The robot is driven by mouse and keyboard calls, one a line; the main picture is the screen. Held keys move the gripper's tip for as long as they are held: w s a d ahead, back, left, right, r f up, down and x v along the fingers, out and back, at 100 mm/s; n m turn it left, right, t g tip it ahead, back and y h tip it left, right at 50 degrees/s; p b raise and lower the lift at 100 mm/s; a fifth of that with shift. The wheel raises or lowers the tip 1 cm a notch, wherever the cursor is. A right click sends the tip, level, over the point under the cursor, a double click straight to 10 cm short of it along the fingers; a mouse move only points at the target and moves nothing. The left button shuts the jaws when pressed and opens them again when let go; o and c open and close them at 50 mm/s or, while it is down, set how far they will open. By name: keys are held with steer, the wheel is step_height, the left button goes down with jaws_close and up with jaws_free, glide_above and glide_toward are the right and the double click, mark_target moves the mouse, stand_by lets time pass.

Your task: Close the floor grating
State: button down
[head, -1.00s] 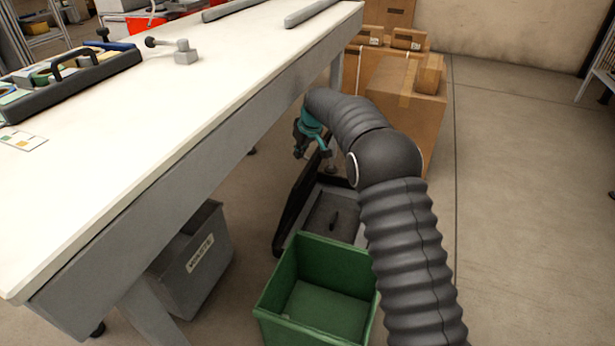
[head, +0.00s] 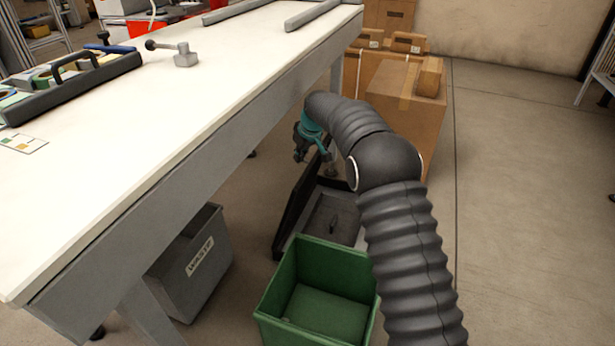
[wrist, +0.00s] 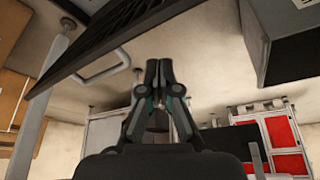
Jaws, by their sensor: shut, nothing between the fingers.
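The floor grating (head: 297,208) is a dark hinged panel standing tilted up at the left side of a grey recess (head: 332,218) in the floor, so it is open. In the wrist view the grating (wrist: 125,30) shows as a dark slatted panel across the top, with a pale loop-shaped handle (wrist: 104,64) beside it. My gripper (head: 312,157) is near the raised panel's upper edge. In the wrist view my gripper (wrist: 158,64) has its fingertips together, empty, below the slats; I cannot tell whether it touches the panel. My arm hides the recess's right side.
A green open crate (head: 318,300) stands in front of the recess. A grey waste bin (head: 195,265) sits under the white workbench (head: 150,120) at left. Cardboard boxes (head: 415,100) stand behind my arm. The floor at right is clear.

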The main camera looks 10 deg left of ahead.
stand_by(0.4)
steer(key=shift+a+f+b, duration=0.25)
steer(key=shift+f+b, duration=0.4)
steer(key=shift+f, duration=0.95)
steer(key=shift+a+f+b, duration=0.2)
steer(key=shift+f+b, duration=0.45)
steer(key=shift+f, duration=0.9)
steer(key=shift+d, duration=0.1)
